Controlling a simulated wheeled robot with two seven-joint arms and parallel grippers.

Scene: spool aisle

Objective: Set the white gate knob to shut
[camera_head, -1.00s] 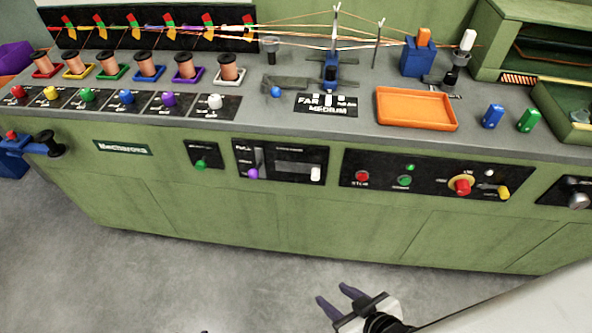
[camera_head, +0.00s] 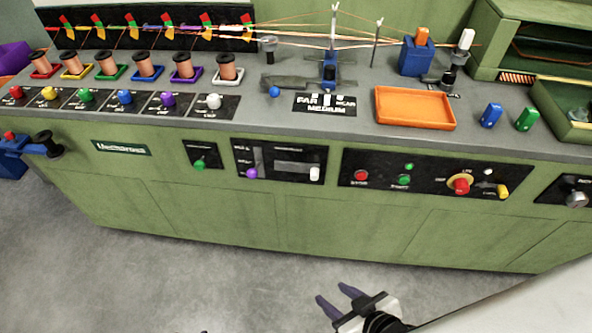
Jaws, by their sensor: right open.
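A white knob (camera_head: 214,101) stands on a small black labelled plate (camera_head: 226,110) on the grey counter, at the right end of a row of coloured knobs. It lies in front of the copper spool in the white tray (camera_head: 227,79). Its label is too small to read, and I cannot tell its setting. My right gripper (camera_head: 333,294) is open and empty at the bottom of the view, over the floor in front of the bench and well apart from the knob. My left gripper is not in view.
A purple knob (camera_head: 168,99) is the white knob's left neighbour. Another white knob (camera_head: 314,173) sits on the bench's front panel. A bent grey bracket with a blue ball (camera_head: 275,92) stands to the right. Thin wires run above the counter. The floor (camera_head: 150,265) is clear.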

